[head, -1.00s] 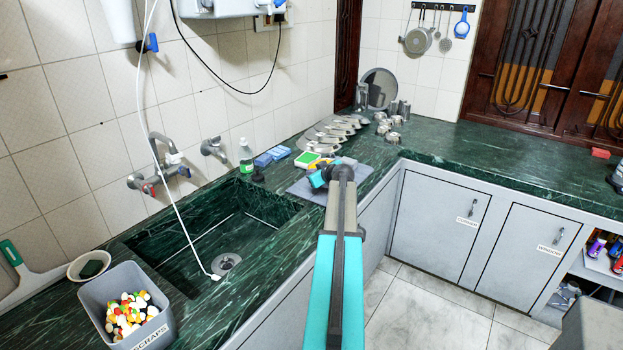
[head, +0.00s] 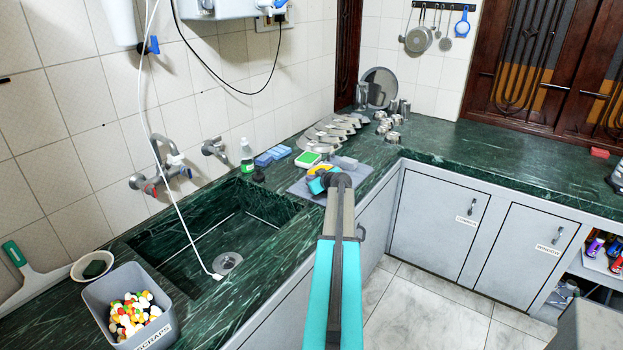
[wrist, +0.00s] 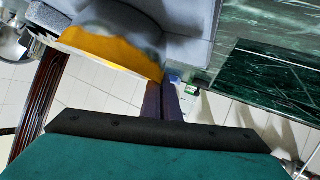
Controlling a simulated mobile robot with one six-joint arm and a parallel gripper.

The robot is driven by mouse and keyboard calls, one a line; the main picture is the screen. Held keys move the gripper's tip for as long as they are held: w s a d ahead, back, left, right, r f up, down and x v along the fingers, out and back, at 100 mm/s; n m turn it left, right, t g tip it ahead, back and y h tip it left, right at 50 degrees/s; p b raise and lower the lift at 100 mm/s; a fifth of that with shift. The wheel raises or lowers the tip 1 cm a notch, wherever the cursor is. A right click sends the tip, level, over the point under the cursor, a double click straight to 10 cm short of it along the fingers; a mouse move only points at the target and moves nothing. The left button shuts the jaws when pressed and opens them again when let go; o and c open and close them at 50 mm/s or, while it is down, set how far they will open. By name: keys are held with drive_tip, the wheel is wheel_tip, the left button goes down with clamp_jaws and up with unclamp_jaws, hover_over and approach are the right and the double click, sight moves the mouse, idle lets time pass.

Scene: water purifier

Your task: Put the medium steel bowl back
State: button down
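Several shiny steel dishes (head: 329,130) stand in a slanted row on the green counter by the wall; I cannot single out the medium bowl among them. My arm reaches over the grey mat (head: 300,190) right of the sink, and its joint hides most of the gripper in the head view. In the wrist view my gripper (wrist: 161,88) has its two dark fingers close together. An orange-yellow, thin-edged thing (wrist: 115,48) with a blurred grey part lies at their tips. I cannot tell whether it is a bowl or whether the fingers grip it.
A green-and-white sponge (head: 307,159), blue blocks (head: 271,156) and a soap bottle (head: 246,156) stand by the sink (head: 205,245). Steel cups (head: 388,124) and a round plate (head: 380,87) stand farther back. A scraps bin (head: 155,338) is front left. The right counter is largely clear.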

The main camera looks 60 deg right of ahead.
drive_tip(key=shift+f+b, duration=0.25)
drive_tip(key=shift+b, duration=0.05)
drive_tip(key=c, duration=2)
unclamp_jaws()
drive_tip(key=shift+r+p, duration=0.2)
drive_tip(key=shift+p, duration=0.2)
drive_tip(key=shift+s+a, duration=0.15)
drive_tip(key=shift+s, duration=0.15)
drive_tip(key=shift+b+v, duration=1.7)
drive_tip(key=shift+v, duration=4)
